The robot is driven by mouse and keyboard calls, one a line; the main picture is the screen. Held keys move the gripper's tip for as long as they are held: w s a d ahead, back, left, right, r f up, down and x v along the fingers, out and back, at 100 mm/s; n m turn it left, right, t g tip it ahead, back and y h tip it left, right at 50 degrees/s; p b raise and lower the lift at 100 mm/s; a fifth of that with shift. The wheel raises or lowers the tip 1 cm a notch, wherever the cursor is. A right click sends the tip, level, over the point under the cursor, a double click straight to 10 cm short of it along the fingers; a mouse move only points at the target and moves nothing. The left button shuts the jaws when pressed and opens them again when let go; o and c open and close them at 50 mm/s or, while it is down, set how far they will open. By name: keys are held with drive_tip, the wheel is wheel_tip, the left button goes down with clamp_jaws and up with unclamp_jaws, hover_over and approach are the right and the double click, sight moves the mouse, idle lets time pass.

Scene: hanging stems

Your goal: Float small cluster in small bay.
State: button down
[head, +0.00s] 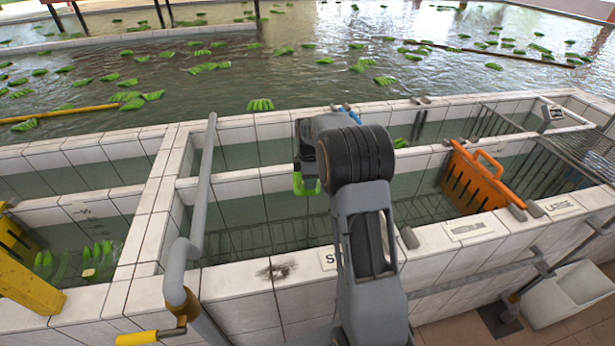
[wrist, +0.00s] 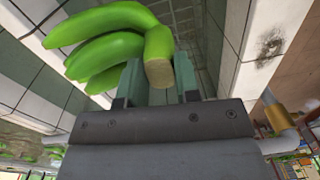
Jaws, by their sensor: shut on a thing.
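My gripper (head: 307,170) is shut on a small cluster (head: 306,187) of green bananas. In the wrist view the cluster (wrist: 110,38) hangs off to the left, with its cut crown between the two fingers (wrist: 160,78). My gripper holds it above the bay behind the label starting with S (head: 328,259), which my arm partly hides. This small bay (head: 262,238) is a tiled basin of water with a wire grid in it. The cluster appears to be above the water, near the bay's back wall; its exact height is unclear.
An orange slotted divider (head: 474,178) stands to the right, by the MEDIUM label (head: 468,230). A grey pipe (head: 203,185) rises at the bay's left side. A yellow frame (head: 25,265) and green bananas (head: 90,258) are in the left basin. Many clusters float in the back pool.

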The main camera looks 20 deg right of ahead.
wheel_tip(320, 180, down, 25)
drive_tip(key=b, duration=1.6)
drive_tip(key=shift+r, duration=0.15)
drive_tip(key=shift+f+b, duration=0.8)
drive_tip(key=shift+f, duration=0.25)
idle(0.4)
drive_tip(key=c, duration=0.8)
unclamp_jaws()
drive_tip(key=shift+o, duration=0.2)
drive_tip(key=shift+s+a, duration=0.1)
drive_tip(key=r+p, duration=0.5)
drive_tip(key=r, duration=0.5)
drive_tip(key=r+p, duration=0.5)
drive_tip(key=r, duration=0.6)
drive_tip(key=r+p, duration=0.5)
drive_tip(key=r, duration=0.5)
drive_tip(key=shift+w+r, duration=0.15)
drive_tip(key=shift+w, duration=0.1)
